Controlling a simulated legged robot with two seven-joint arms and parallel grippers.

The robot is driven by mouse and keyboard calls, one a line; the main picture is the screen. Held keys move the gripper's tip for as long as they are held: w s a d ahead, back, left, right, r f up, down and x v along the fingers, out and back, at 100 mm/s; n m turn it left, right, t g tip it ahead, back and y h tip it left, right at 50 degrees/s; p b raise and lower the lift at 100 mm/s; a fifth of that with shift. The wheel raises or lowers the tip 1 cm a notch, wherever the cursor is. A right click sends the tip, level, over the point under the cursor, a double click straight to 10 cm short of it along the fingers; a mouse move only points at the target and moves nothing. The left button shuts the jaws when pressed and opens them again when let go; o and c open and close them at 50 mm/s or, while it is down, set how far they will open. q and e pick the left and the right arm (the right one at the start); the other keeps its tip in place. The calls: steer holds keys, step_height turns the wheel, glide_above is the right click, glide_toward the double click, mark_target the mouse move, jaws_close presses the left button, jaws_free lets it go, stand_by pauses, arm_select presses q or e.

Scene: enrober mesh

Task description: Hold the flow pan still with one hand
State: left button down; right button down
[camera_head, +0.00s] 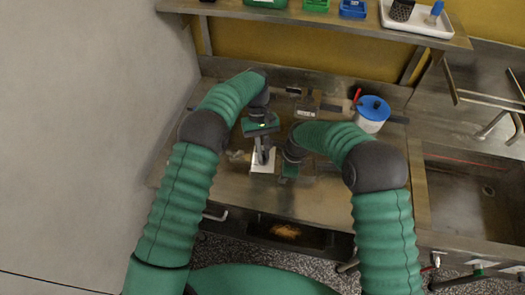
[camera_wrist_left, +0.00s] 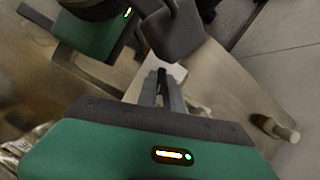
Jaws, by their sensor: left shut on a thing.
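A small pale, flat piece, which looks like the flow pan (camera_head: 257,167), lies on the steel worktop in the middle of the head view. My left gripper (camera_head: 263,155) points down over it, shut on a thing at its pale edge. In the left wrist view the left fingers (camera_wrist_left: 161,82) are close together at the pale pan (camera_wrist_left: 178,72), and they hide the contact. My right gripper (camera_head: 288,172) is low beside it on the right. In the left wrist view its green body (camera_wrist_left: 95,36) is close by; its fingertips are not clear.
A white pot with a blue lid (camera_head: 372,108) stands at the back right of the worktop (camera_head: 325,190). A dark device (camera_head: 306,108) is behind the grippers. A shelf (camera_head: 330,22) with bins and a white tray (camera_head: 418,20) runs above. A sink (camera_head: 470,190) is at right.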

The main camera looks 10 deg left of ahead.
arm_select(q)
steer(key=shift+w+m+y, duration=0.1)
steer(key=shift+m+y, duration=0.6)
steer(key=shift+m, duration=1)
steer(key=c, duration=1.5)
jaws_free()
steer(key=shift+d, duration=0.1)
